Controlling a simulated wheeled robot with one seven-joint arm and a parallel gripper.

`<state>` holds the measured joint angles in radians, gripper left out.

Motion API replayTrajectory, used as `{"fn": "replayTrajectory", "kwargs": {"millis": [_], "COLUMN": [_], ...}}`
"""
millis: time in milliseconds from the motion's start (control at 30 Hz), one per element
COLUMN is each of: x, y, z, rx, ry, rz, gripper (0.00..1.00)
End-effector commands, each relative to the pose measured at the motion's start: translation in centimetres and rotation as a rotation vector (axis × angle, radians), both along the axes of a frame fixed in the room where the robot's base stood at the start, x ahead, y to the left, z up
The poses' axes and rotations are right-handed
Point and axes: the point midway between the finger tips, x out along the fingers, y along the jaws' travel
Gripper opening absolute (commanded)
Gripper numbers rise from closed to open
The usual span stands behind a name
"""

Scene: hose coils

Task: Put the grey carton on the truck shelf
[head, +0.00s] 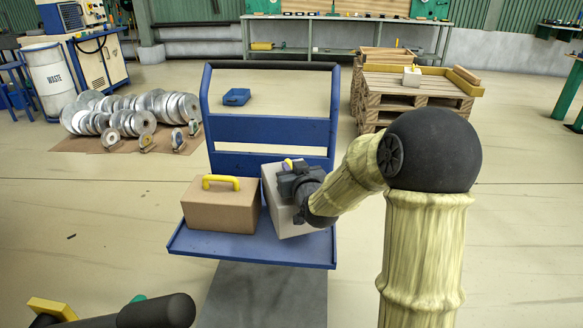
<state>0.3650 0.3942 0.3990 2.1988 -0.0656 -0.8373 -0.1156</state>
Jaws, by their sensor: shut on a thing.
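The grey carton (278,209) is at the right side of the blue truck shelf (251,246), slightly tilted in the picture. I cannot tell whether its underside touches the shelf. My gripper (291,179) is at the carton's top and shut on it, most likely by its handle, of which only a small bit shows. The wrist hides the carton's upper right part. A brown carton (221,211) with a yellow handle (221,182) stands on the shelf's left side, close beside the grey one with a narrow gap.
The truck's blue back frame (268,128) rises behind the cartons. Wooden pallets (409,104) stand at the back right. Metal coils (128,112) lie on the floor at left near a waste bin (52,80). The shelf's front strip is clear.

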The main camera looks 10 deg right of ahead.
Motion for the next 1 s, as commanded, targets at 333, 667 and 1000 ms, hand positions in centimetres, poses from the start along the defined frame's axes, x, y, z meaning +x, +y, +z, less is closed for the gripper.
{"fn": "replayTrajectory", "kwargs": {"millis": [333,667,1000], "x": [0.0,0.0,0.0], "y": [0.0,0.0,0.0], "z": [-4.0,-4.1,-4.6], "rx": [0.000,0.000,0.000], "ry": [-0.005,-0.007,0.001], "rz": [0.000,0.000,0.000], "gripper": [0.00,0.00,0.38]}}
